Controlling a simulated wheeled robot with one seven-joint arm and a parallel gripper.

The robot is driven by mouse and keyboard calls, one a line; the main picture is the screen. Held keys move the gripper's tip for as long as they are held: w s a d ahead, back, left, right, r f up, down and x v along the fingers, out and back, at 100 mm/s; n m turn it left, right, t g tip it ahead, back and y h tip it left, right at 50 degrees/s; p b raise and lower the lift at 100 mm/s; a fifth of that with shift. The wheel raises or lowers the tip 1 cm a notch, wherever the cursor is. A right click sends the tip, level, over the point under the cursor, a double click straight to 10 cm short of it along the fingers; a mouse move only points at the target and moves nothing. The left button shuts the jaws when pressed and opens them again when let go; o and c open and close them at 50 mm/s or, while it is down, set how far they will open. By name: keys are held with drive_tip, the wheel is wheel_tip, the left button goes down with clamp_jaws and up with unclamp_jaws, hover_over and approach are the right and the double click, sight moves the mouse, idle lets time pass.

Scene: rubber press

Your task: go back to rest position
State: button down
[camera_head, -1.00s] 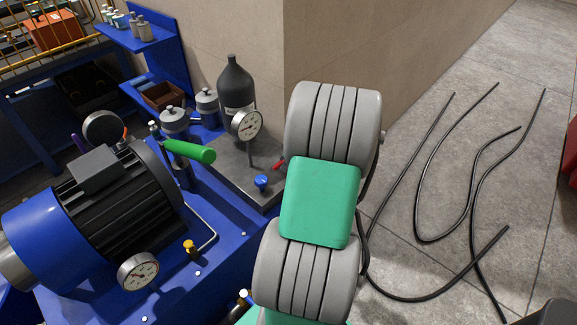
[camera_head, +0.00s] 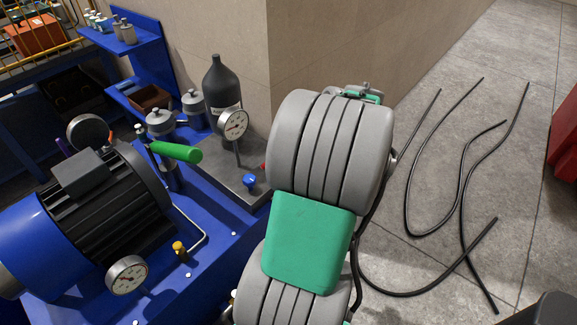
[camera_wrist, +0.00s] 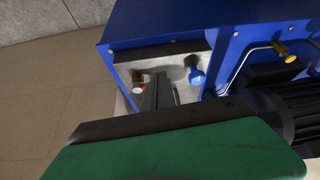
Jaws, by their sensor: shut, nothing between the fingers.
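My arm, with grey banded joints and a green link, rises through the middle of the head view. My gripper is hidden behind it there. In the wrist view my gripper (camera_wrist: 158,92) shows as dark fingers close together, shut with nothing between them. Behind the fingers in that view are a grey plate (camera_wrist: 187,92) and a blue knob (camera_wrist: 195,76) on the press. No object is held.
The blue press frame (camera_head: 215,232) carries a motor (camera_head: 92,196), a green-handled lever (camera_head: 176,151), a gauge (camera_head: 232,123) and a dark bottle (camera_head: 221,82). A wall corner (camera_head: 268,60) stands behind my arm. Black cables (camera_head: 463,170) lie on the open floor at right.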

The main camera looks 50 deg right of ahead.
drive_tip(key=s+a+f+m+g, duration=0.2)
drive_tip(key=s+a+m, duration=0.1)
drive_tip(key=s+m, duration=0.25)
drive_tip(key=s+a+f+m+g, duration=0.2)
drive_tip(key=s+f+m, duration=0.1)
drive_tip(key=s+m, duration=0.3)
drive_tip(key=w+a+r+n+p, duration=0.1)
drive_tip(key=w+a+r+n, duration=0.2)
drive_tip(key=a, duration=0.7)
drive_tip(key=w+a+r+n+t+p, duration=0.1)
drive_tip(key=w+a+r+n, duration=0.3)
drive_tip(key=a, duration=0.5)
drive_tip(key=w+a+r+n+t+p, duration=0.1)
drive_tip(key=w+a+r+n+p, duration=0.1)
drive_tip(key=a+r, duration=0.4)
drive_tip(key=w+a+n, duration=0.1)
drive_tip(key=w+a, duration=0.1)
drive_tip(key=a, duration=0.2)
drive_tip(key=shift+w+a+r+h+p, duration=0.15)
drive_tip(key=shift+w+a+h+p, duration=0.1)
drive_tip(key=shift+a+h+p, duration=0.1)
